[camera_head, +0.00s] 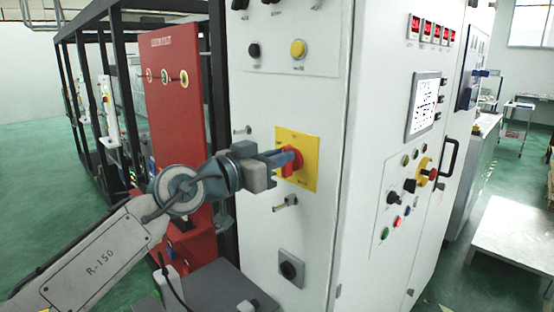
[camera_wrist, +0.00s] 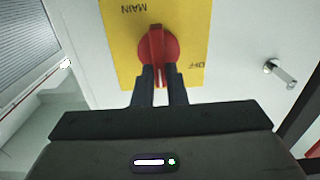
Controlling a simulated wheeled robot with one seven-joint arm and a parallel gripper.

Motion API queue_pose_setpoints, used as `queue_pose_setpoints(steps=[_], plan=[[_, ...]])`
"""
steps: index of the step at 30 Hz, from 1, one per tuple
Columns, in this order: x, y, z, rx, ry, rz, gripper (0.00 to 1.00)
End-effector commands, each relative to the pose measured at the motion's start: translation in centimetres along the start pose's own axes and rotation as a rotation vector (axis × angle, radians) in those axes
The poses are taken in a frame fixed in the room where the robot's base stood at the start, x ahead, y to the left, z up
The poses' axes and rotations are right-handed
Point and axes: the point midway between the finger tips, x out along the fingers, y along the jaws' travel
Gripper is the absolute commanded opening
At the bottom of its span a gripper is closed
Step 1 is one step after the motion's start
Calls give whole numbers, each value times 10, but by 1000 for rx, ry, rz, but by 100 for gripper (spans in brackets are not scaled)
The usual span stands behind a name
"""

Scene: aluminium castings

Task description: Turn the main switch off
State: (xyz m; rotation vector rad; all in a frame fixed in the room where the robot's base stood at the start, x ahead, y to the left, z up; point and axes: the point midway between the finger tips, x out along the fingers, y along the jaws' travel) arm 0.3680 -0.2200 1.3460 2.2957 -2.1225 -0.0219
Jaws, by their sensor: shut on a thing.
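The main switch (camera_head: 291,162) is a red rotary knob on a yellow plate (camera_head: 312,146) on the white cabinet's front. In the wrist view the red knob (camera_wrist: 157,45) stands at the top centre, on the yellow plate (camera_wrist: 195,20) lettered MAIN and OFF. The knob's raised grip bar runs up and down in that picture. My gripper (camera_head: 290,157) reaches the knob from the left. In the wrist view my gripper (camera_wrist: 158,72) has its two dark fingers on either side of the bar, shut on it. The fingers hide the lower part of the knob.
A key-like lever (camera_head: 286,202) sits below the plate, with a black rotary knob (camera_head: 291,269) lower down. A yellow button (camera_head: 298,49) is above. The cabinet door at right carries a screen (camera_head: 424,104) and a black handle (camera_head: 449,158). A red panel (camera_head: 174,95) stands left.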

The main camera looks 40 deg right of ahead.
Motion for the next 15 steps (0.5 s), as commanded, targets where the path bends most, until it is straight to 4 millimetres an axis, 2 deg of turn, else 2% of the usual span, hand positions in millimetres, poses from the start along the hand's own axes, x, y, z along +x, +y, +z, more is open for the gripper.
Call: queue_pose_setpoints(steps=[8, 15], plan=[[0, -2, 7, -112, 0, -1, 0], [1, -5, 8, -295, 0, -3, 0]])
